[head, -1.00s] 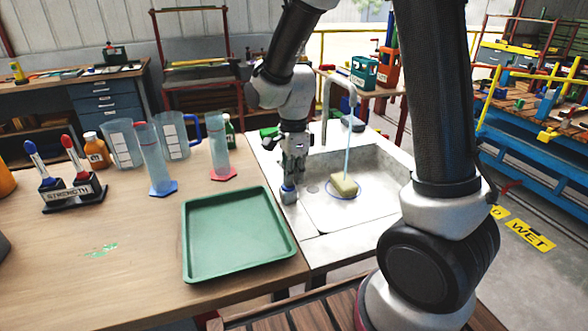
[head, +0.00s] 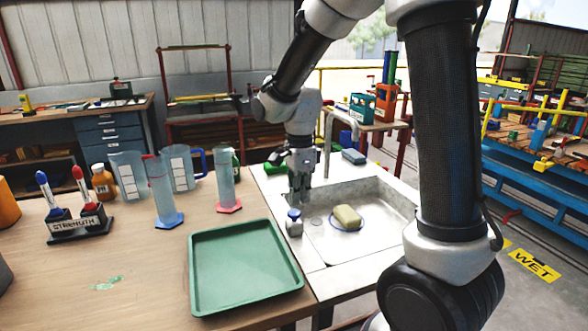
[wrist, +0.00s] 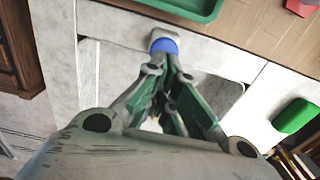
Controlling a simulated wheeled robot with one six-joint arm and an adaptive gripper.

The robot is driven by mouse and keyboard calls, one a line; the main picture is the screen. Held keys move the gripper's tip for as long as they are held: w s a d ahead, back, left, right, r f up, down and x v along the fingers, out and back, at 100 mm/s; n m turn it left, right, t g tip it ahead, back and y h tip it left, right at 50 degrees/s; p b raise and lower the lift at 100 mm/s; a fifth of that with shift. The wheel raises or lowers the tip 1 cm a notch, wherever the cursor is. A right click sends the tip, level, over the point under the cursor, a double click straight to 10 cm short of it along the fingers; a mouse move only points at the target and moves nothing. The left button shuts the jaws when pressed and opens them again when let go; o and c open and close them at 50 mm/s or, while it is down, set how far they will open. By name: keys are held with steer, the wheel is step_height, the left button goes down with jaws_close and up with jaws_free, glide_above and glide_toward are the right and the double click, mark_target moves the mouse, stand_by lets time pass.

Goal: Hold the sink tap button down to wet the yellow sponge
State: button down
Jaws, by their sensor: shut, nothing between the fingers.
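The yellow sponge (head: 347,217) lies in the sink basin (head: 385,205), inside a thin blue ring, and no water falls on it now. The tap (head: 338,130) arches over the basin from behind. The tap button (head: 294,215) is a blue cap on a grey base at the basin's left edge; its blue cap also shows in the wrist view (wrist: 164,45). My gripper (head: 299,197) is shut and empty, pointing down just above and behind the button. A gap shows between the fingertips and the blue cap in the head view.
A green tray (head: 245,268) lies on the wooden table left of the sink. Measuring cylinders (head: 164,195) and jugs stand behind it.

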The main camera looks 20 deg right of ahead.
step_height(320, 180, up, 9)
steer(key=shift+w+r, duration=0.15)
steer(key=shift+r, duration=0.05)
stand_by(0.8)
steer(key=s+d+r+n+t, duration=0.2)
steer(key=s+d+n, duration=0.3)
steer(key=s+n, duration=0.4)
steer(key=s+d+r+n+t, duration=0.2)
steer(key=s+d+n, duration=0.4)
steer(key=s+n, duration=0.3)
steer(key=shift+s+d+r, duration=0.15)
steer(key=shift+s+r, duration=0.15)
steer(key=shift+s, duration=0.85)
